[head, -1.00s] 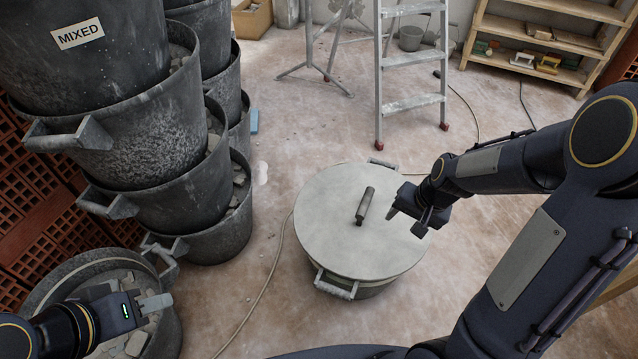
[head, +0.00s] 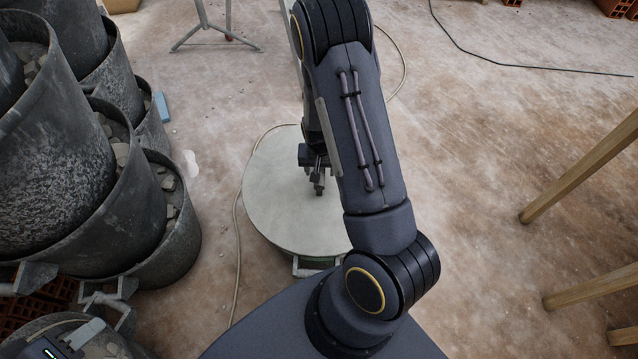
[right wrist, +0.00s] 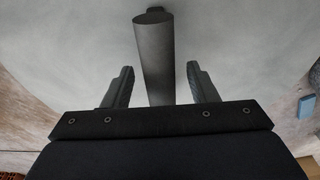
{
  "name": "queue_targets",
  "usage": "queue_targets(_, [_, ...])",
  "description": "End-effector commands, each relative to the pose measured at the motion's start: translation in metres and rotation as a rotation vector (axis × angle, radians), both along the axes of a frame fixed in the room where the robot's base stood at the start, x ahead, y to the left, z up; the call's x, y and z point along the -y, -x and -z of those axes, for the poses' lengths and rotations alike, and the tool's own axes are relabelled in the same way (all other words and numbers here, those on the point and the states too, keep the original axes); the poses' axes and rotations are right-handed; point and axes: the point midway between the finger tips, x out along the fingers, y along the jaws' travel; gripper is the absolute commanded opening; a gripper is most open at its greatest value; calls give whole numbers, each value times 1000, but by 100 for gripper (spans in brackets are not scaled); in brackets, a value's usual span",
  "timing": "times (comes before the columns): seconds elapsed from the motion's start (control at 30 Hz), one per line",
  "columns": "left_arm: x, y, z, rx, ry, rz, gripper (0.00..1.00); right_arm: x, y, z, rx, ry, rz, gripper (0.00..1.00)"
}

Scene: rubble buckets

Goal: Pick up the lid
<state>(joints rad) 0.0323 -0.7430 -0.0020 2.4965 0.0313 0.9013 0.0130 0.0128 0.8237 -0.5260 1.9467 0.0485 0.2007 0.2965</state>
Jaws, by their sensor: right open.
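The round pale grey lid (head: 270,200) lies on a bucket in the middle of the floor. My right arm hides its right part in the head view. The lid (right wrist: 95,40) also fills the background of the right wrist view, with its dark bar handle (right wrist: 153,55) standing out. My right gripper (right wrist: 160,85) is open, with one finger on each side of the handle and a gap to both. In the head view my right gripper (head: 318,185) is over the lid's middle. My left gripper (head: 82,335) is at the lower left corner, partly cut off; its jaw gap is unclear.
Stacked dark buckets of rubble (head: 60,150) stand on the left, and a rubble bucket (head: 110,345) is by my left gripper. A cable (head: 236,235) runs along the lid's left. Wooden legs (head: 580,175) stand at right. Floor between is clear.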

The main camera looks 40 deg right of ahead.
Motion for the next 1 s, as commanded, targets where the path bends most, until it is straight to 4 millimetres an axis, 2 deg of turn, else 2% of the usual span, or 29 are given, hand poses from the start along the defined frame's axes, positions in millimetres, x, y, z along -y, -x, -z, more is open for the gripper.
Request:
queue_targets(0.03, [0,0,7,0,0,0,36,1,-1,12,-1,0,0,53])
queue_targets(0.1, [0,0,9,0,0,0,36,1,-2,18,0,0,0,53])
queue_targets(0.33, [0,0,8,0,0,0,36,1,-3,18,2,1,-1,53])
queue_targets(0.73, [0,0,8,0,0,0,36,1,-2,18,1,0,-1,2])
queue_targets(1.0, [0,0,8,0,0,0,36,1,-3,17,2,1,-1,0])
